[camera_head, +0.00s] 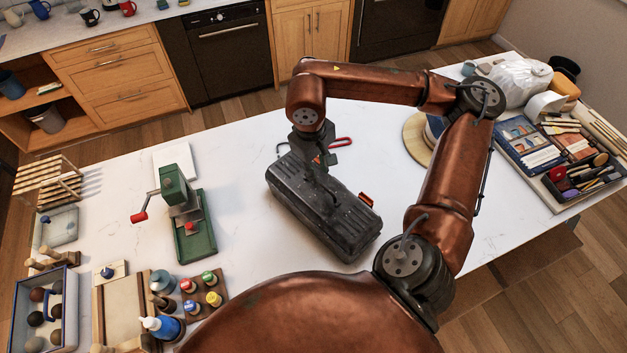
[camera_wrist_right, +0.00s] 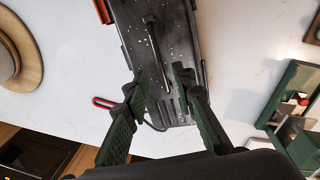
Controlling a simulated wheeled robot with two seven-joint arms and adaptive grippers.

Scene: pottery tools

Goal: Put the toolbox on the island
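The dark grey toolbox (camera_head: 335,222) appears to rest flat on the white island top (camera_head: 240,140), near its middle. It has a lid handle and a red latch on its right side. My right gripper (camera_head: 316,158) is above the toolbox's far end. In the right wrist view, my right gripper (camera_wrist_right: 160,78) has its green-black fingers spread, with the toolbox (camera_wrist_right: 178,45) beyond them. The handle (camera_wrist_right: 153,40) lies roughly in line with the gap, and the fingers do not close on it. Whether they touch the lid I cannot tell. My left gripper is not in view.
A green press (camera_head: 190,225) stands left of the toolbox. A round wooden board (camera_head: 414,140) and tool trays (camera_head: 555,160) are to the right. Paint bottles (camera_head: 205,290) and a box of balls (camera_head: 42,320) crowd the front left. A red loop (camera_head: 341,141) lies beside the gripper.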

